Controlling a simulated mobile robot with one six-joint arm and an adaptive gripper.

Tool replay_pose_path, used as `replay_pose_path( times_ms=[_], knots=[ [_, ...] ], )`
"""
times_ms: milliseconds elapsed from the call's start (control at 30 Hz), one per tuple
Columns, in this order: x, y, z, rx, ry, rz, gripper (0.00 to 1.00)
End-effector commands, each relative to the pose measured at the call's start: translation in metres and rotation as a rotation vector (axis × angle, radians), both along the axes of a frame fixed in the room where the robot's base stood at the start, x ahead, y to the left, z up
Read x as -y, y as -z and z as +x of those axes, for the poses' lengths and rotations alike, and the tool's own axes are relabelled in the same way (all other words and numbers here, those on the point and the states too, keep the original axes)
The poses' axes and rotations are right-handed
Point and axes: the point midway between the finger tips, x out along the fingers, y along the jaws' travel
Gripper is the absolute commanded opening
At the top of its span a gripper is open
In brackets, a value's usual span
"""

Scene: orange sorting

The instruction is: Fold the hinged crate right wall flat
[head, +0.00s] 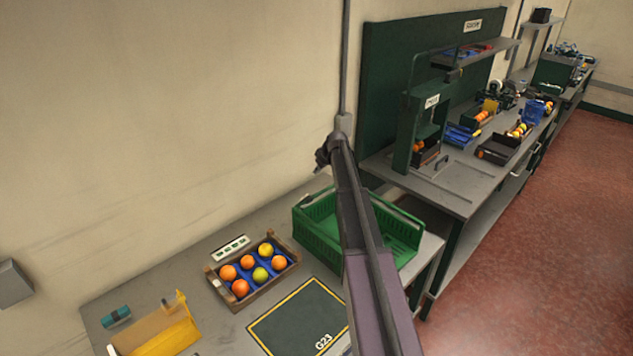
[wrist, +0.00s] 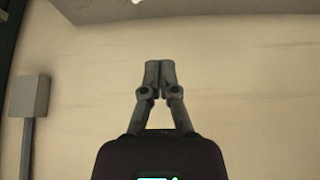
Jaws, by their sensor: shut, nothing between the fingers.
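The green crate (head: 317,234) stands on the near table in the head view. My arm crosses in front of it and hides its middle. Its left part shows an upright slatted wall. The right part is seen on the other side of my arm, and I cannot tell how far its right wall stands up or leans. My gripper (wrist: 160,66) is shut and empty in the wrist view, with the plain beige wall behind it. The crate is not in the wrist view.
A wooden box (head: 259,300) with oranges and other fruit in blue cups stands left of the crate. A dark mat (head: 290,318) marked G23 lies in front. A yellow bin (head: 172,335) is at lower left. Another bench (head: 455,190) with equipment stands at right.

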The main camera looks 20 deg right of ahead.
Motion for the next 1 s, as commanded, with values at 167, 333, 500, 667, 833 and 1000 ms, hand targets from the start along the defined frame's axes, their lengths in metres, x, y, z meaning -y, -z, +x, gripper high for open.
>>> replay_pose_path(
  times_ms=[167, 333, 500, 667, 833, 1000],
  knots=[
    [-0.001, 0.008, 0.003, 0.000, 0.000, 0.000, 0.00],
    [-0.002, 0.018, 0.009, 0.000, 0.001, 0.000, 0.00],
    [-0.004, 0.031, 0.016, 0.000, 0.001, 0.000, 0.00],
    [-0.006, 0.043, 0.022, 0.000, 0.001, 0.000, 0.00],
    [-0.009, 0.056, 0.030, 0.000, 0.001, 0.000, 0.00],
    [-0.011, 0.068, 0.037, 0.000, 0.001, 0.000, 0.00]
  ],
)
